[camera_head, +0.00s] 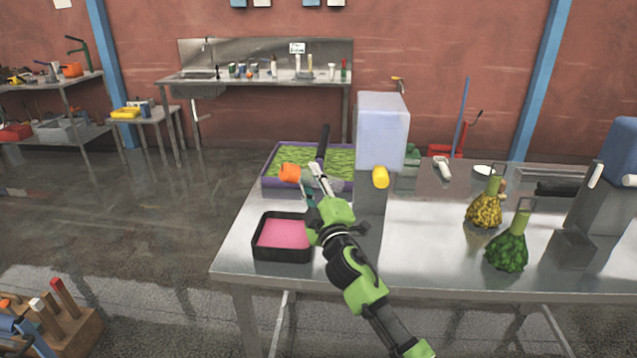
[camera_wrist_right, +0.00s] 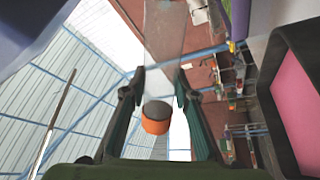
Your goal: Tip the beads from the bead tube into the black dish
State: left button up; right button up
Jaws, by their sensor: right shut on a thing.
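My right gripper (camera_head: 318,182) is over the table's left part, behind and above the black dish (camera_head: 257,241). It is shut on the bead tube, a clear tube (camera_wrist_right: 165,40) with an orange and dark end (camera_wrist_right: 155,119) in the right wrist view. In the head view that orange end (camera_head: 290,173) points left and the tube looks tilted close to level. I cannot make out beads in the tube. The dish has a flat pink inside; it also shows at the right of the wrist view (camera_wrist_right: 272,100). My left gripper is not in view.
A purple-rimmed tray (camera_head: 268,183) with green contents is just behind my gripper. A pale box-shaped machine (camera_head: 382,130) with a yellow knob (camera_head: 380,177) stands close to its right. Yellow (camera_head: 485,212) and green (camera_head: 508,250) flask-like bundles stand farther right. The table's middle is clear.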

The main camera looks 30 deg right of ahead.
notch_tip(320, 180, up, 7)
jog(key=m+g+p, duration=0.1)
jog(key=m+p, duration=0.2)
jog(key=m, duration=0.1)
jog(key=m+g+h+p, duration=0.1)
jog(key=m+p, duration=0.2)
jog(key=m, duration=0.1)
jog(key=m+g+h+p, duration=0.1)
jog(key=m+p, duration=0.2)
jog(key=m, duration=0.2)
jog(key=shift+r+p, duration=0.15)
jog(key=shift+p, duration=0.15)
jog(key=shift+m, duration=0.6)
jog(key=shift+f, duration=0.2)
